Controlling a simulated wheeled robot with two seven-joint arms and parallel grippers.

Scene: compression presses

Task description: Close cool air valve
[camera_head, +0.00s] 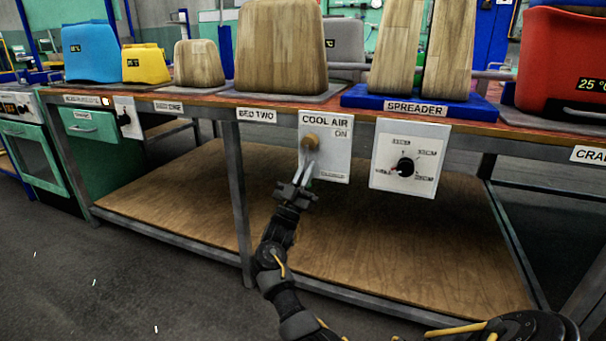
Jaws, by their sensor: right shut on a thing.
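The cool air valve panel (339,150) is a white plate labelled "COOL AIR" and "ON", hanging from the front edge of the workbench. Its round tan knob (311,141) sits on the left part of the panel. My right gripper (306,164) reaches up from below, with its fingertips at the knob's lower side and shut on it. The fingers partly cover the panel's lower left. Lettering near the panel's bottom is too small to read. My left gripper is not in view.
A second white panel with a black dial (405,165) hangs just right of the valve panel. A table leg (234,195) stands to the left. Wooden blocks (280,45) and a blue spreader base (420,104) rest on the bench above. The wooden lower shelf (400,250) is bare.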

